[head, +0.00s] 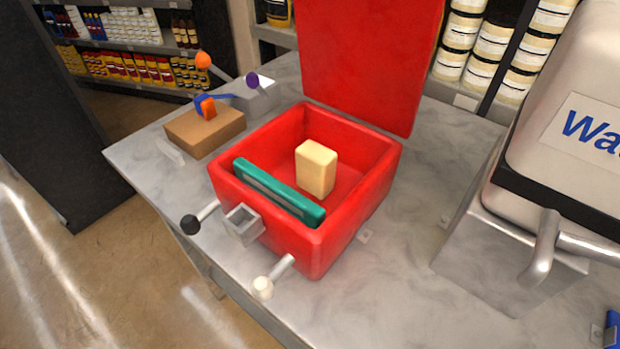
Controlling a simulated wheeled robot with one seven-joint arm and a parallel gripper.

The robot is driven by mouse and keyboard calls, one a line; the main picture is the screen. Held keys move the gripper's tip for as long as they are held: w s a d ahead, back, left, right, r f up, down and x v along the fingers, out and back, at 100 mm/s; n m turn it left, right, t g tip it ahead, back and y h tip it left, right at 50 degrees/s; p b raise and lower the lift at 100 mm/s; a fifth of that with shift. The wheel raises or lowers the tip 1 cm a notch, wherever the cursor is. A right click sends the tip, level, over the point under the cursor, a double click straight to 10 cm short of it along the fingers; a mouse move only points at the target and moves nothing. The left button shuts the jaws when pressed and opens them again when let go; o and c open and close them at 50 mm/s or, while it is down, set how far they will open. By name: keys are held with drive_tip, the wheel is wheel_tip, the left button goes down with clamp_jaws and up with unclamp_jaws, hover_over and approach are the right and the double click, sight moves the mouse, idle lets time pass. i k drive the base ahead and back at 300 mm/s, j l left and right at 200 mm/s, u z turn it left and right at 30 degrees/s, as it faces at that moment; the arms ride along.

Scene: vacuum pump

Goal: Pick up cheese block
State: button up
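The cheese block (316,168) is a pale yellow, rounded block standing inside an open red box (345,228). It is near the middle of the box, apart from the walls as far as I can see. A teal bar (278,191) with a grey strip lies along the box's front left wall, in front of the block. The red lid (368,55) stands raised at the back. My gripper is not in view.
A brown block (205,131) with an orange and blue lever stands left of the box. Knobbed handles, black (190,224) and white (262,287), stick out of the box's front. A large water container (565,110) with a metal tap stands right. Marble counter (380,290) is clear in front.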

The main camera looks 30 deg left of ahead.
sight(315, 164)
drive_tip(key=l+u, duration=0.15)
drive_tip(key=u, duration=0.3)
drive_tip(key=k+l+u, duration=0.1)
drive_tip(key=u, duration=0.35)
drive_tip(key=k+l+u, duration=0.1)
drive_tip(key=u, duration=0.35)
drive_tip(key=k+j, duration=0.05)
